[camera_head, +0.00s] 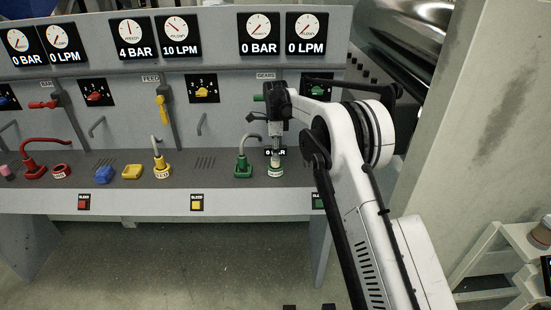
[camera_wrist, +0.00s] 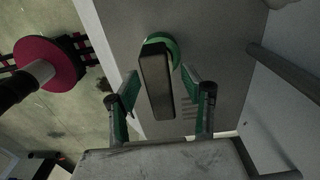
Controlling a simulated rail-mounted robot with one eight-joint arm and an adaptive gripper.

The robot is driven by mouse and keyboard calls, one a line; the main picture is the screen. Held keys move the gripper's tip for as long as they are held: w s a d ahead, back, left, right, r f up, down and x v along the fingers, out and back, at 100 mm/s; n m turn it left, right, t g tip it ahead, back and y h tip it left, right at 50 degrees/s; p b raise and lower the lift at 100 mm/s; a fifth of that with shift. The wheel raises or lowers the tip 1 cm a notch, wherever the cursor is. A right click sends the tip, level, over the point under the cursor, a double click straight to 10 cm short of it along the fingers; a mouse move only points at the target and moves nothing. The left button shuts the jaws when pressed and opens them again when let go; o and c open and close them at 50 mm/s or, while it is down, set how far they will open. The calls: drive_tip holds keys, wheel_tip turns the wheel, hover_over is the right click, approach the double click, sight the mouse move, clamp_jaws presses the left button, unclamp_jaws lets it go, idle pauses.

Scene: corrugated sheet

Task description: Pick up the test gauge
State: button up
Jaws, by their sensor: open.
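The test gauge appears to be the small unit with a black "0 BAR" display (camera_head: 281,153) above a green and white round base (camera_head: 276,171), at the right of the bench top. In the wrist view it is a dark upright block (camera_wrist: 155,82) with a green ring (camera_wrist: 163,45) beyond it. My gripper (camera_head: 275,137) is directly above it, pointing down. In the wrist view the green-padded fingers (camera_wrist: 161,92) are open, one on each side of the block. I see gaps between block and fingers. My gripper hides the gauge's upper part in the head view.
A green hooked pipe (camera_head: 243,160) stands just left of the gauge. The panel (camera_head: 225,75) with gauges and levers rises behind. A white stand (camera_head: 500,262) is at lower right.

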idle(0.4)
clamp_jaws()
idle(0.5)
